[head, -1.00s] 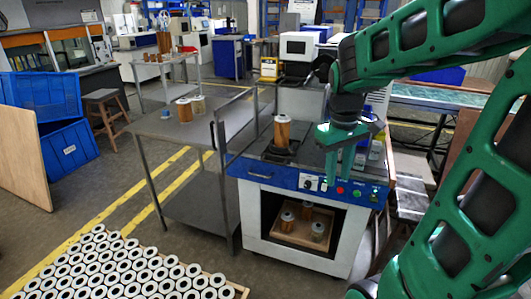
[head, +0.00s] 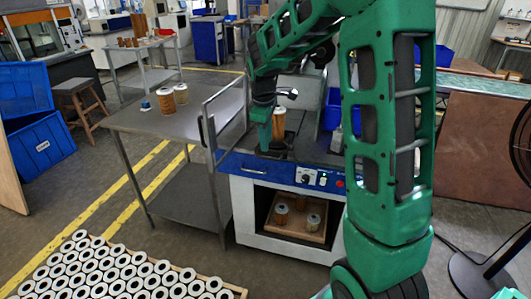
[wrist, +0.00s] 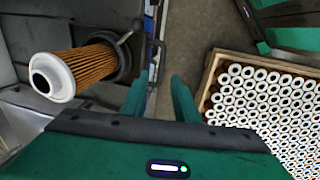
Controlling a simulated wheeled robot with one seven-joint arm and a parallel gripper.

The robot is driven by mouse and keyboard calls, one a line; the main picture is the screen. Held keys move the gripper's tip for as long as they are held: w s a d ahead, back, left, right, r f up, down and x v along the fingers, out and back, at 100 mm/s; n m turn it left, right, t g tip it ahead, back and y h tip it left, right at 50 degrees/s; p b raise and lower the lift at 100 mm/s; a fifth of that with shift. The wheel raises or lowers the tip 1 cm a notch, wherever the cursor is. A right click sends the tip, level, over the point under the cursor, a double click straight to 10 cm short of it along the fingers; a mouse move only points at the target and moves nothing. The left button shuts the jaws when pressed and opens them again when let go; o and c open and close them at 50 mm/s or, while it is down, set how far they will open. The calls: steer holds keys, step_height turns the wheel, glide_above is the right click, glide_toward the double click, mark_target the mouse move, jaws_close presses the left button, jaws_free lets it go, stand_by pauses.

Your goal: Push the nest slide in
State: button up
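The nest is a dark round holder (wrist: 126,62) on the machine's top. An orange pleated filter cartridge with white end caps (wrist: 88,68) stands in it, and the cartridge also shows in the head view (head: 278,122). A small dark lever with a knob (wrist: 124,38) shows beside the nest. My gripper (wrist: 159,76) is open and empty, its fingers pointing down over the machine's front edge, just beside the nest. In the head view my gripper (head: 264,142) partly covers the nest and the front of the cartridge. Contact with the nest cannot be told.
The machine's blue front panel (head: 255,166) has knobs and buttons. Below it, an open bay holds a wooden tray (head: 290,232) with several cartridges. A raised metal guard frame (head: 208,130) and a steel table (head: 150,120) stand left. A crate of white-capped cartridges (wrist: 270,100) lies on the floor.

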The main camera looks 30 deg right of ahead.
mark_target(267, 158)
steer(key=shift+w+d+f, duration=0.1)
steer(key=shift+f, duration=0.9)
steer(key=shift+w+d+f, duration=0.15)
steer(key=shift+f, duration=0.85)
steer(key=shift+w+d+f, duration=0.1)
steer(key=shift+f, duration=0.9)
jaws_close()
